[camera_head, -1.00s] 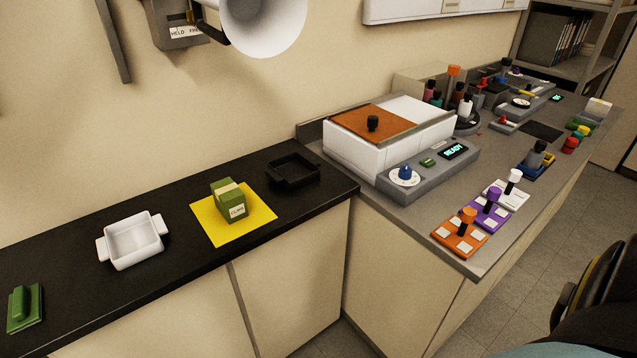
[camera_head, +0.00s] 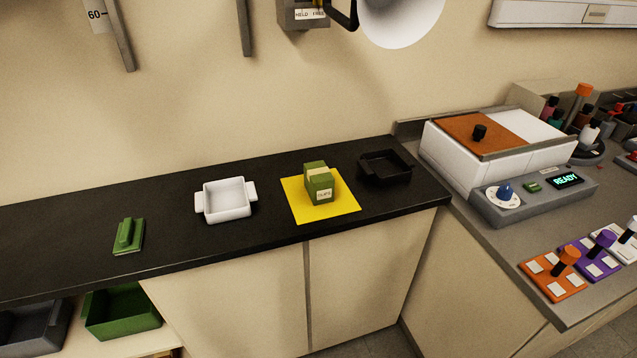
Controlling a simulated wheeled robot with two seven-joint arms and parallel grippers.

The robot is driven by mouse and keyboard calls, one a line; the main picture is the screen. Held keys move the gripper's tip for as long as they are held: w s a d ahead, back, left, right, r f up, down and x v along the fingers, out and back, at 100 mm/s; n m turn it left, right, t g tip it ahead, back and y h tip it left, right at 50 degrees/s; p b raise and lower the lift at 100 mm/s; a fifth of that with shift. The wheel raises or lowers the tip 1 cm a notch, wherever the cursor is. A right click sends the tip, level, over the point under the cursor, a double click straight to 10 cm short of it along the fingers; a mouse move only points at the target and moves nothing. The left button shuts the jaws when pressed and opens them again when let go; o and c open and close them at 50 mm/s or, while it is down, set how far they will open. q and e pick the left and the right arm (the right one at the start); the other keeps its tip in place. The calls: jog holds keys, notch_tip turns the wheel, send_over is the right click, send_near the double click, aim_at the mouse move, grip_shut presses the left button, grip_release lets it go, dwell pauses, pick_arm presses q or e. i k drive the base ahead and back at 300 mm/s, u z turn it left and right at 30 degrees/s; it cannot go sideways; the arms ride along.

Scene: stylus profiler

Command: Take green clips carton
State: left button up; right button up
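The green clips carton (camera_head: 319,183) stands upright on a yellow mat (camera_head: 340,208) on the black counter. It has a pale band over its top and a white label on its front. Neither of my grippers shows in the head view.
A white two-handled tray (camera_head: 227,214) and a green block with a handle (camera_head: 128,236) lie left of the mat. A black tray (camera_head: 386,168) sits just right of it. A grey-white machine (camera_head: 497,150) stands on the adjoining counter. A green bin (camera_head: 122,312) is below at left. Bare counter lies between these things.

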aim_at(320, 182)
jog(key=z, duration=0.05)
jog(key=k, duration=0.5)
jog(key=u, duration=0.65)
jog(key=i, duration=1.4)
jog(key=z, duration=0.75)
